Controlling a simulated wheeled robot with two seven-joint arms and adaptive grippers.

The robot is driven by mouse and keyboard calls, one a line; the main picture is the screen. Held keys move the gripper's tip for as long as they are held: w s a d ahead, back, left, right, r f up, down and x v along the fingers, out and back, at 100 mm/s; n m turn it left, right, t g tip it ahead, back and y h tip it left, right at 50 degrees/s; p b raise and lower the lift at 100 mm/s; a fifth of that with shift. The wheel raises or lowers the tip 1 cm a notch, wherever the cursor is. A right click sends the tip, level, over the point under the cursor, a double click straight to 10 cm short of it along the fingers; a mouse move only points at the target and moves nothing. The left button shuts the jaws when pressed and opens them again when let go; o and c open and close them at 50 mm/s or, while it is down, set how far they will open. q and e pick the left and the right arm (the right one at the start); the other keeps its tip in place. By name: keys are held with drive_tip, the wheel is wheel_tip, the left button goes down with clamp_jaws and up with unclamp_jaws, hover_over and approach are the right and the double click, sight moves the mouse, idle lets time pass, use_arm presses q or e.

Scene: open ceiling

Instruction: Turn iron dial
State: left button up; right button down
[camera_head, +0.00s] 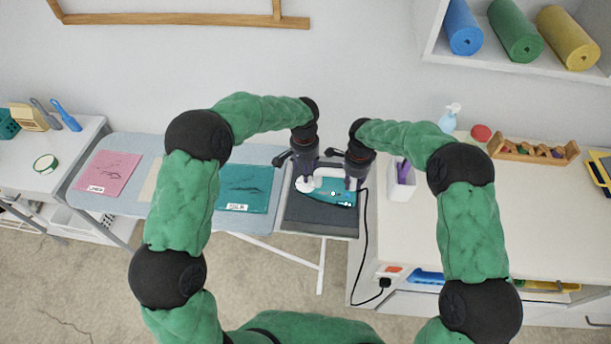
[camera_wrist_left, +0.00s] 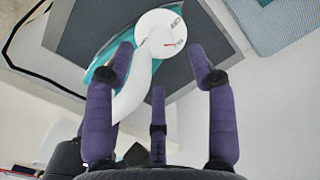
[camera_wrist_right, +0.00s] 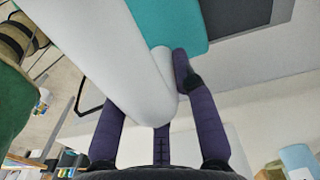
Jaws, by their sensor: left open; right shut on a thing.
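The iron (camera_head: 333,194) has a teal body and a white handle. It lies on a dark grey pad (camera_head: 305,215) at the right end of the ironing board. Its round white dial (camera_wrist_left: 168,32), with dark print and a red line, faces my left gripper in the left wrist view. My left gripper (camera_wrist_left: 161,62) is open, with its purple fingers apart on either side below the dial. My right gripper (camera_head: 353,180) is shut on the iron's white handle, which fills much of the right wrist view (camera_wrist_right: 105,50). Part of the iron is hidden behind my grippers in the head view.
Teal (camera_head: 245,187) and pink (camera_head: 106,173) labelled cloths lie on the ironing board (camera_head: 145,147) at the left. A black cord (camera_head: 365,245) runs down to a socket.

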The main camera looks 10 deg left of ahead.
use_arm(q)
wheel_tip(320, 180, up, 6)
idle(0.5)
wheel_tip(320, 180, down, 12)
drive_tip(key=n, duration=0.3)
drive_tip(key=shift+w+d+r+n, duration=0.1)
drive_tip(key=shift+d+r+n, duration=0.05)
drive_tip(key=shift+n, duration=0.25)
idle(0.4)
clamp_jaws()
